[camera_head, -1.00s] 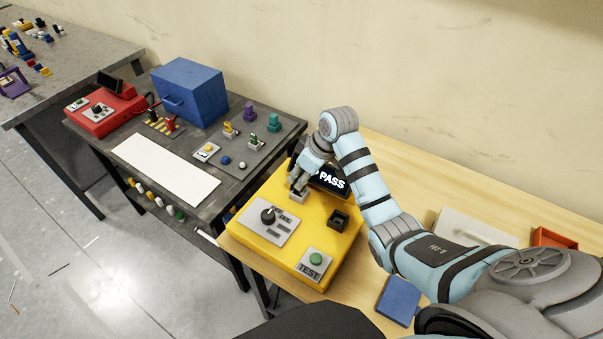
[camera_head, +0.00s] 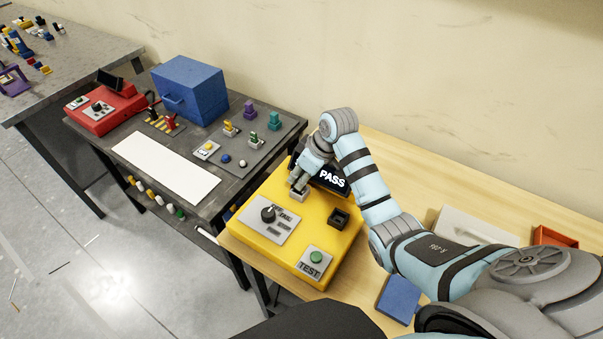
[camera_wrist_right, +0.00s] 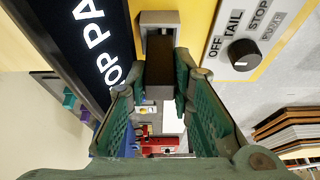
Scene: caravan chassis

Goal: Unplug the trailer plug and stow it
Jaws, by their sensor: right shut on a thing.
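The yellow test box (camera_head: 270,253) stands on the wooden table. My right gripper (camera_head: 299,187) points down at a small grey socket (camera_head: 299,197) at the box's back left, in front of the PASS display (camera_head: 333,179). In the right wrist view the green fingers are shut on the dark trailer plug (camera_wrist_right: 159,82). The plug's far end meets the grey socket (camera_wrist_right: 160,20); I cannot tell how deep it sits. In the head view my fingers mostly hide the plug. A black square holder (camera_head: 339,217) on the box looks empty. My left gripper is not in view.
A rotary knob (camera_head: 268,214) on a grey plate and a green TEST button (camera_head: 316,257) are on the box. A blue block (camera_head: 397,299) lies right of it. The dark bench (camera_head: 110,178) at left holds a blue case (camera_head: 190,90) and a red box (camera_head: 108,110).

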